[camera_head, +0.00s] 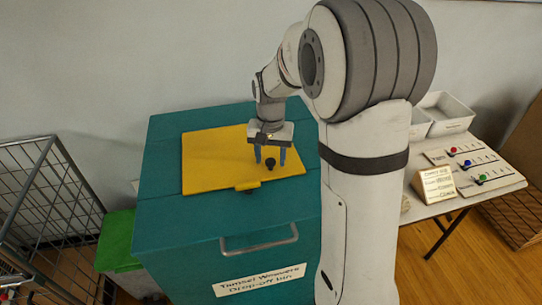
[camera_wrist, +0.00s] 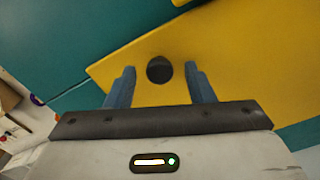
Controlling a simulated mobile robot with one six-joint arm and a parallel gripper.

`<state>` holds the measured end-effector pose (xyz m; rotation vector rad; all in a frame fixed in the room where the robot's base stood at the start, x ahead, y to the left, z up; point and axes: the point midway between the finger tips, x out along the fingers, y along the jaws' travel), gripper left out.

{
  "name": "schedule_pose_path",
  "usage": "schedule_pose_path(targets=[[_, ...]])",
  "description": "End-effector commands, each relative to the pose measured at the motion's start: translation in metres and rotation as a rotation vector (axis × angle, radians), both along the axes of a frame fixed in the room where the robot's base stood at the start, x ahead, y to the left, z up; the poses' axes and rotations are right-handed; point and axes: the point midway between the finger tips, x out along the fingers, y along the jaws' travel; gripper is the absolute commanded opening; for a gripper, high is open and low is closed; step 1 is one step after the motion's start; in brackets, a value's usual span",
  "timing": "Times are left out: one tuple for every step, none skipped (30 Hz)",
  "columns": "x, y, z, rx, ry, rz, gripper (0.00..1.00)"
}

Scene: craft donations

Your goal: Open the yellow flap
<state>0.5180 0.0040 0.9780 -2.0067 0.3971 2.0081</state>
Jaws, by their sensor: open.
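The yellow flap (camera_head: 215,160) lies flat and closed on top of the teal bin (camera_head: 180,240). A small dark knob (camera_head: 270,164) stands on the flap, towards its right side. My gripper (camera_head: 270,156) is open above the flap, right by the knob. In the wrist view the dark knob (camera_wrist: 159,69) lies between the tips of my two blue fingers (camera_wrist: 160,85), with a gap on each side. The yellow flap also fills much of the wrist view (camera_wrist: 240,60). I cannot tell the exact height of the fingertips over the flap.
A metal handle (camera_head: 260,243) and a white label (camera_head: 258,281) are on the bin's front. A wire cage (camera_head: 45,215) and a green-lidded box (camera_head: 117,240) stand at left. A table (camera_head: 440,205) with white trays (camera_head: 445,112) and a sign (camera_head: 438,184) stands at right.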

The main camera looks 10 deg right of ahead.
Motion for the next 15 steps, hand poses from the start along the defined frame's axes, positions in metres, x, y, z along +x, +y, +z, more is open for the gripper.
schedule_pose_path(targets=[[-0.0003,-0.0001,-0.0017,0.000,0.000,0.000,0.48],[-0.0002,-0.0002,-0.0022,0.000,0.000,0.000,0.48],[-0.0002,-0.0002,-0.0025,0.000,0.000,0.000,0.48],[-0.0002,-0.0002,-0.0026,0.000,0.000,0.000,0.48],[-0.0001,-0.0003,-0.0025,0.000,0.000,0.000,0.48],[-0.0002,-0.0004,-0.0025,0.000,0.000,0.000,0.48],[-0.0002,-0.0004,-0.0024,0.000,0.000,0.000,0.48],[-0.0002,-0.0004,-0.0024,0.000,0.000,0.000,0.48],[-0.0002,-0.0004,-0.0024,0.000,0.000,-0.001,0.46],[-0.0002,-0.0005,-0.0024,0.000,0.000,-0.001,0.44],[-0.0002,-0.0005,-0.0024,0.000,0.000,-0.001,0.41],[-0.0001,-0.0005,-0.0023,0.000,0.000,-0.001,0.38],[-0.0001,-0.0005,-0.0023,0.000,0.000,-0.001,0.35],[-0.0001,-0.0006,-0.0023,0.000,0.000,-0.001,0.33],[-0.0001,-0.0006,-0.0022,0.000,0.000,-0.001,0.30]])
